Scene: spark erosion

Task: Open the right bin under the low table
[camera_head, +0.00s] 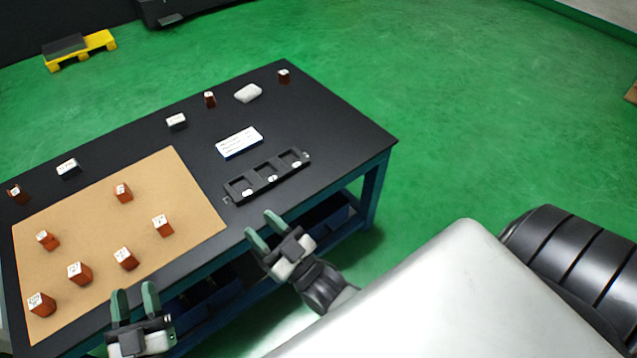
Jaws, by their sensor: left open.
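The low table (345,130) has a black top and a blue frame. Under its right end a dark blue bin (328,222) shows partly, in shadow; the tabletop and my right gripper hide some of it. How far it stands out is not clear. Another dark bin (205,300) shows under the table further left, mostly hidden. My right gripper (262,228) is at the table's front edge, left of the right bin in the picture, with its green fingers apart and nothing between them. My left gripper (135,300) is open and empty at the front edge of the brown mat.
The brown mat (90,220) carries several copper-coloured blocks with white labels. A black three-slot holder (268,178), a blue-white card (239,142) and a white lump (248,93) lie on the tabletop. The green floor (480,120) right of the table is clear.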

